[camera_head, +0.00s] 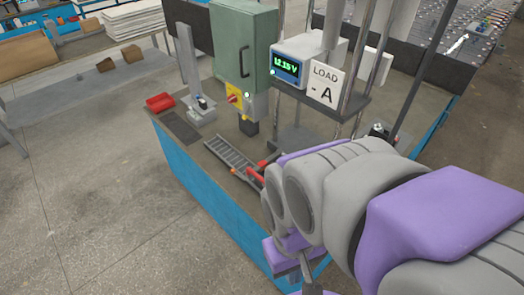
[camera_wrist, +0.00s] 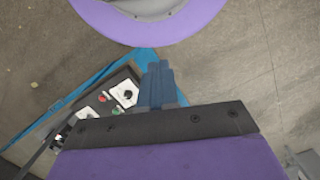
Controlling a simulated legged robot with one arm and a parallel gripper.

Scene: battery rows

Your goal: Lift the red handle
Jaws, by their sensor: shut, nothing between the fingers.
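Red bar-like parts (camera_head: 254,174) show at the right end of a grey ladder-like rack on the bench, partly hidden behind my arm; they may be the red handle, but I cannot tell for sure. A red-and-yellow switch (camera_head: 234,99) sits on the box below the green cabinet. My gripper (camera_wrist: 157,72) shows in the wrist view with its fingers together and empty, over the bench's blue edge and the floor. It is apart from the red parts.
The bench (camera_head: 190,170) has blue sides. It holds a red tray (camera_head: 160,102), the grey rack (camera_head: 232,157), a green cabinet (camera_head: 243,45), a voltage meter (camera_head: 287,69) and a "LOAD -A" sign (camera_head: 325,84). A dial panel (camera_wrist: 125,94) lies left of my fingers. Floor is open at left.

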